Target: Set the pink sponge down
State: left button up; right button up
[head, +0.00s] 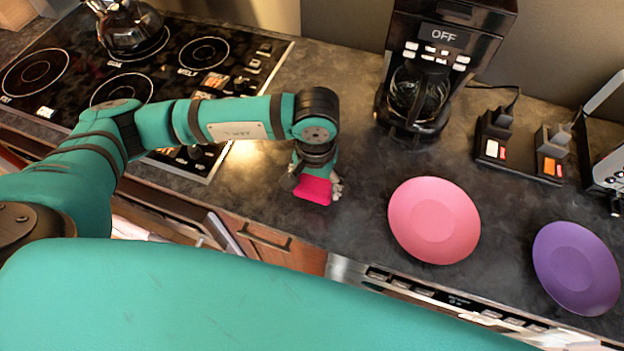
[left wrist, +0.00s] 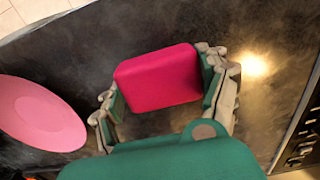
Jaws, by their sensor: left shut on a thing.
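The pink sponge (head: 313,190) is a bright magenta block with rounded corners. In the head view it is at the end of my left arm, over the dark countertop (head: 355,160) between the stove and the pink plate. My left gripper (head: 316,182) points down and is shut on the sponge. In the left wrist view the sponge (left wrist: 158,79) sits between the two fingers of the gripper (left wrist: 166,88), one on each side. I cannot tell whether its underside touches the counter. My right gripper is not in view.
A pink plate (head: 434,220) lies right of the sponge, and a purple plate (head: 576,268) lies farther right. A black coffee maker (head: 440,60) stands behind. The stove (head: 180,75) with a kettle (head: 130,25) is at left. The counter around the sponge is clear.

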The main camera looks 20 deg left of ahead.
aim_at(312, 189)
pick_arm(q)
jog(key=shift+w+a, duration=0.25)
jog(key=shift+a, duration=0.1)
jog(key=shift+a+f, duration=0.1)
notch_tip(312, 189, down, 3)
jog(key=shift+p, duration=1.15)
jog(key=shift+f, duration=0.2)
jog(key=shift+f+b, duration=0.2)
jog(key=shift+b, duration=0.2)
jog(key=o, duration=1.1)
jog(key=shift+c, duration=0.2)
jog(key=shift+r, duration=0.1)
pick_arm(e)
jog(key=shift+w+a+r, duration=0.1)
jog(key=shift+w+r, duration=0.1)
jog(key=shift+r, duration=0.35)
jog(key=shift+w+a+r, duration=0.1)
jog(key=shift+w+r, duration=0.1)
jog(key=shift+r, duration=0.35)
